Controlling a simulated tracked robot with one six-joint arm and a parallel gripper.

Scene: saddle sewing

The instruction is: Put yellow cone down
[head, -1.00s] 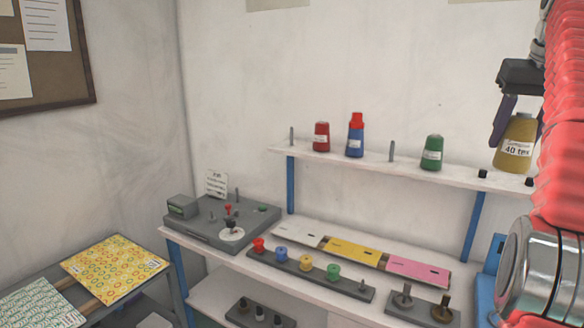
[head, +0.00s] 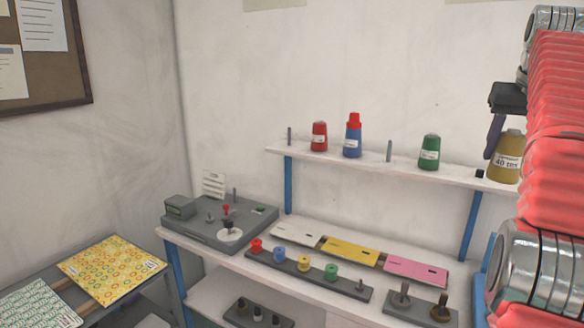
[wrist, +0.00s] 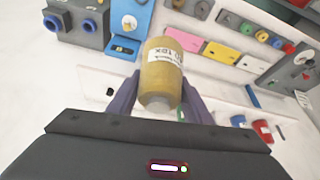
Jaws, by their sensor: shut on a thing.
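The yellow cone (head: 507,158) with a white label reading 40 tex is at the right end of the upper shelf (head: 375,170) in the head view. Its base looks level with the shelf; I cannot tell whether it touches. My gripper (head: 492,137) is at its left and upper side, partly hidden by my red arm. In the wrist view the yellow cone (wrist: 161,78) sits between the two purple fingers of my gripper (wrist: 158,100), which are shut on it.
On the upper shelf stand a red cone (head: 319,136), a blue cone with a red top (head: 353,136), a green cone (head: 429,152) and bare pegs (head: 389,151). Below are a bobbin rack (head: 305,272), coloured plates (head: 350,251) and a grey machine (head: 222,224).

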